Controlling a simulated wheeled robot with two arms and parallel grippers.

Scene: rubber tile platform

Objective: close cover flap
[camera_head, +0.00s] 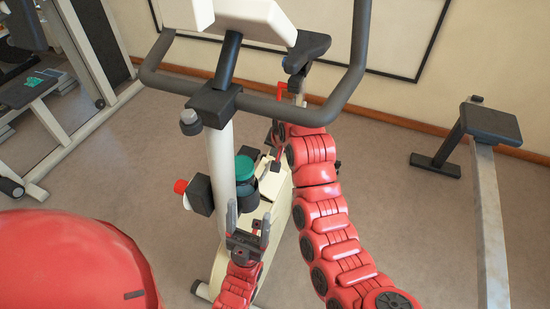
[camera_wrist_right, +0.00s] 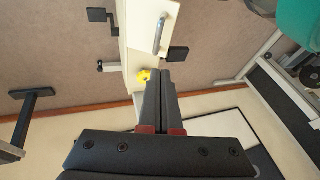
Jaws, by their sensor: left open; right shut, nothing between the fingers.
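The exercise bike's cream housing (camera_head: 282,212) stands behind the upright post in the head view. A cream panel on its top, near the post, may be the cover flap; its angle is unclear. In the right wrist view, the cream housing (camera_wrist_right: 140,40) carries a silver handle (camera_wrist_right: 160,33) and a yellow knob (camera_wrist_right: 143,76). My right gripper (camera_wrist_right: 166,73) is shut and empty, its tips overlapping the housing near the knob; contact cannot be told. My left gripper (camera_head: 248,222) is open and empty in front of the housing.
Dark handlebars (camera_head: 280,108) and the white post (camera_head: 220,160) stand close to both arms. A teal-topped container (camera_head: 244,168) and a red knob (camera_head: 180,186) sit by the post.

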